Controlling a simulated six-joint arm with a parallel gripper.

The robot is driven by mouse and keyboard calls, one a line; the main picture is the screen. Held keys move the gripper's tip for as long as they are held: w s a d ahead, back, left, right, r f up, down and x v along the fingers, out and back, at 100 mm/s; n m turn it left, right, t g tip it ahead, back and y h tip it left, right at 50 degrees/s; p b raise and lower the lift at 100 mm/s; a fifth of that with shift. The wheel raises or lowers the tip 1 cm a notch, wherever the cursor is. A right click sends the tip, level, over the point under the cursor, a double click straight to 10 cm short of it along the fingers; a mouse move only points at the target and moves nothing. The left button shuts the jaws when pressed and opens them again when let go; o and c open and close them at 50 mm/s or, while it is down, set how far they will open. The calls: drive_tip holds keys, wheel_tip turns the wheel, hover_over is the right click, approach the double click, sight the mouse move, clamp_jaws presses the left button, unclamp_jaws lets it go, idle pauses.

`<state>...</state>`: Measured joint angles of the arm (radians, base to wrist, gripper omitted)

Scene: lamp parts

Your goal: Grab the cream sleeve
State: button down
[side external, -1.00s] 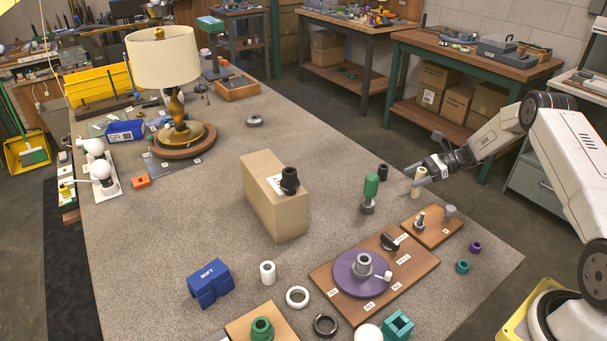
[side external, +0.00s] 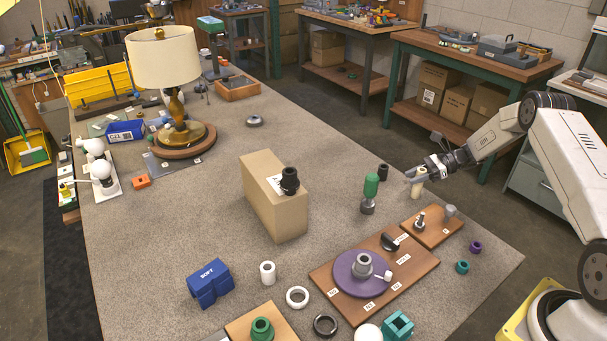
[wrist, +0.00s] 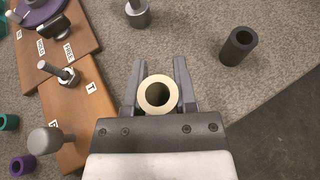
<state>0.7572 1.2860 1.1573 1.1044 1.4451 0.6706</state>
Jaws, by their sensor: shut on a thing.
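The cream sleeve (wrist: 147,106) is a short upright hollow tube. In the wrist view it sits between the two fingers of my gripper (wrist: 158,92), which is shut on it. In the side view the sleeve (side external: 417,183) stands near the table's right edge, with my gripper (side external: 415,175) around its upper part. The fingers hide part of its top there. I cannot tell whether its bottom touches the table.
A black sleeve (side external: 383,172) and a green-handled tool (side external: 369,192) stand close by on the left. A wooden board with a bolt (side external: 420,222) lies just in front.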

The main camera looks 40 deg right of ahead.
drive_tip(key=shift+r, duration=0.2)
drive_tip(key=shift+r, duration=0.4)
drive_tip(key=s+a+r, duration=0.5)
drive_tip(key=s+r, duration=0.6)
drive_tip(key=s, duration=0.2)
drive_tip(key=shift+r, duration=0.4)
drive_tip(key=shift+a, duration=0.1)
drive_tip(key=shift+w, duration=0.1)
